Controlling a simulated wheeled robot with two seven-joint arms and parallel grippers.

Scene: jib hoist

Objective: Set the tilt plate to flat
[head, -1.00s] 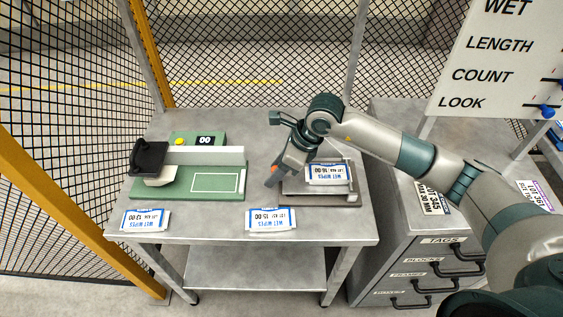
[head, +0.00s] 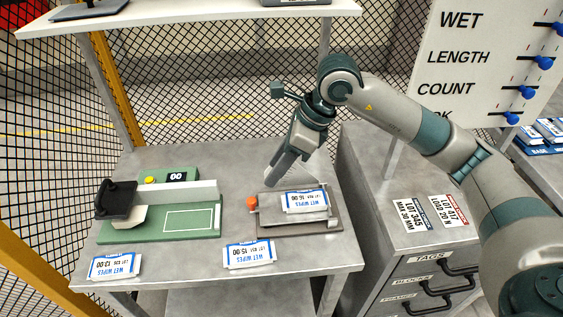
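The tilt plate (head: 275,214) is a small grey plate on a brown-grey base (head: 290,230), on the right half of the metal table. An orange knob (head: 252,202) shows at its left end. A white and blue wet wipes packet (head: 307,202) lies on the plate. I cannot tell the plate's exact angle from this view. My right gripper (head: 273,182) points down above and behind the plate's left part, near the knob and apparently apart from it. Its fingers overlap in view, so their gap is unclear. My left gripper is out of view.
A green device (head: 150,228) with a black handle (head: 115,200) and a display stands on the left of the table. Two more packets (head: 115,265) (head: 250,254) lie along the front edge. A drawer cabinet (head: 375,215) is at right, a shelf (head: 190,12) above.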

